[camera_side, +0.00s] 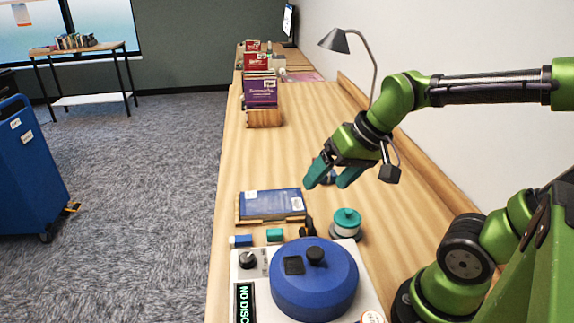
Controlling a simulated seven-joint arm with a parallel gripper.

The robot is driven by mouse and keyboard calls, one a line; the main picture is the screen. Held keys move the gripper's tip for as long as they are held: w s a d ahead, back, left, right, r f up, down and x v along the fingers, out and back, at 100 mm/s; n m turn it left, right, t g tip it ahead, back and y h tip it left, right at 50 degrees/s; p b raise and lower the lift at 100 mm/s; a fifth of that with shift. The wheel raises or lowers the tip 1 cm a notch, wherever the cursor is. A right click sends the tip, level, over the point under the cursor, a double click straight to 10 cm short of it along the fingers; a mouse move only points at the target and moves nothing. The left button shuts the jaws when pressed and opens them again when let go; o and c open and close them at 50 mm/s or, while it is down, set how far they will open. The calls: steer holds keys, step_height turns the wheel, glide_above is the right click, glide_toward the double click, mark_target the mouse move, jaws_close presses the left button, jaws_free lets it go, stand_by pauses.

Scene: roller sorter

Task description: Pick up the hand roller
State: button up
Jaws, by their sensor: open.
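My gripper (330,181) is open above the wooden table, its two teal fingers pointing down and to the left. A small dark blue and black object (328,178) shows between and behind the fingers, partly hidden by them. It may be the hand roller, but its shape is too covered to be sure. I cannot tell whether the fingers touch it. A small black object (308,227) with an orange part lies by the near right corner of the blue book; it is too small to identify.
A blue book (270,204) lies flat left of my gripper. A teal-topped jar (346,220), a teal block (275,235) and a small blue block (240,241) stand near the disc machine (314,282). Upright books (262,92) and a lamp (336,41) are farther back. The middle tabletop is clear.

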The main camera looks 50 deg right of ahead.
mark_target(312, 228)
steer(key=w+d+f+m+g, duration=0.4)
steer(key=w+d+f, duration=0.1)
steer(key=d, duration=0.3)
steer(key=x, duration=1.6)
steer(key=shift+s+a+f, duration=0.25)
steer(key=shift+s, duration=0.1)
steer(key=shift+c, duration=0.3)
steer(key=c, duration=1.1)
steer(key=v, duration=0.3)
steer(key=w+a+v, duration=0.1)
steer(key=v, duration=0.6)
steer(key=shift+w+a+r, duration=0.2)
steer(key=shift+w, duration=0.1)
steer(key=shift+c, duration=0.2)
